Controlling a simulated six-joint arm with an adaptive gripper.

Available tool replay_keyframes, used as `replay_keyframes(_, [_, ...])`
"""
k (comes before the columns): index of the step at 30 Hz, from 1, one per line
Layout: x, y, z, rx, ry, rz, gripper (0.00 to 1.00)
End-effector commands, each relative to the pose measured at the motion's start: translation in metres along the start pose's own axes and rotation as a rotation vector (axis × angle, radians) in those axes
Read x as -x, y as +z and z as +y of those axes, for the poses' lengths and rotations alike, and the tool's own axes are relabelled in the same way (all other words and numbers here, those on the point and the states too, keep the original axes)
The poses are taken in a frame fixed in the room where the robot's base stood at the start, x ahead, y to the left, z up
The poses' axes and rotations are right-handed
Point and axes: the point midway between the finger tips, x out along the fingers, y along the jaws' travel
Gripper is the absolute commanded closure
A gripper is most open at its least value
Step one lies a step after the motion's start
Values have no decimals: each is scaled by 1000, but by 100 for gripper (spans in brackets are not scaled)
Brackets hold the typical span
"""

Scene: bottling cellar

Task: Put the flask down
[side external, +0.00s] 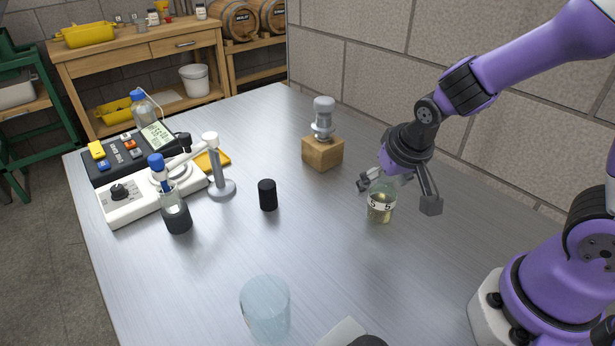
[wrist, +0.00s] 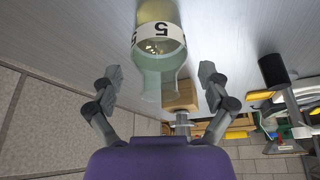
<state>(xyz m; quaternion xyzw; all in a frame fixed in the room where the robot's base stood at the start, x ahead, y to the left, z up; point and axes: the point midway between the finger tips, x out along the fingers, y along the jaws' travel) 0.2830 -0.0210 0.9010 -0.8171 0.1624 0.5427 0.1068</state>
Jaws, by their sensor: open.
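The flask (side external: 380,207) is clear glass with a white band marked 5 and some yellowish liquid in the bottom. It stands upright on the grey metal table (side external: 325,262), right of the middle in the side view. In the wrist view the flask (wrist: 160,52) shows between the fingers, its neck toward my palm. My gripper (side external: 401,197) is open around the upper part of the flask, one finger on either side. In the wrist view my gripper (wrist: 160,73) shows a clear gap between each fingertip and the glass.
A wooden block (side external: 323,152) with a grey fitting stands behind the flask. A black cylinder (side external: 267,195) is left of it, and a clear beaker (side external: 265,308) stands at the front. A white stirrer (side external: 125,202) and meter (side external: 118,158) fill the left side. The table around the flask is clear.

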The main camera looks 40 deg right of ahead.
Motion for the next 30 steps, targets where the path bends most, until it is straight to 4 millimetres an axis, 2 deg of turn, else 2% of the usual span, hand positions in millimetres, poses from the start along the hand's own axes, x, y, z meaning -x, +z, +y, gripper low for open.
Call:
replay_keyframes(9, [62,-1,-1,1,-5,7,10])
replay_keyframes(15, [96,-1,-1,1,-3,6,10])
replay_keyframes(20, [112,2,2,26,-23,7,10])
replay_keyframes(24, [130,14,10,170,-105,42,10])
replay_keyframes(30, [144,28,12,343,-167,92,10])
